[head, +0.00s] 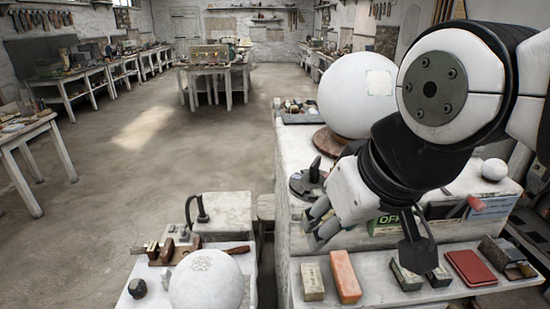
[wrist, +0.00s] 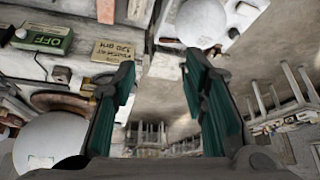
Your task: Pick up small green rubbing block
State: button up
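A green block or box with "OFF" lettering (head: 384,224) sits on the white worktop under my arm, partly hidden by it. In the wrist view the green box (wrist: 44,38) lies at the upper left, left of the fingers. A smaller pale-topped block with greenish sides (head: 405,276) lies on the front ledge; I cannot tell which is the rubbing block. My gripper (head: 321,222) is left of the lettered box, above the worktop edge. In the wrist view its teal-padded fingers (wrist: 160,85) are wide apart with nothing between them.
A large white sphere (head: 357,97) stands behind my gripper. Another sphere (head: 206,283) is on the lower left table. A cream block (head: 313,282), an orange-red block (head: 345,277) and a red case (head: 470,267) line the front ledge. A tan lettered block (wrist: 113,52) lies near the fingers.

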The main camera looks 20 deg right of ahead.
aim_at(408, 281)
jog(key=k+l, duration=0.1)
jog(key=l, duration=0.4)
jog(key=k+l+z, duration=0.1)
jog(key=l, duration=0.35)
jog(key=k+l, duration=0.1)
jog(key=l, duration=0.9)
jog(key=k+z, duration=0.05)
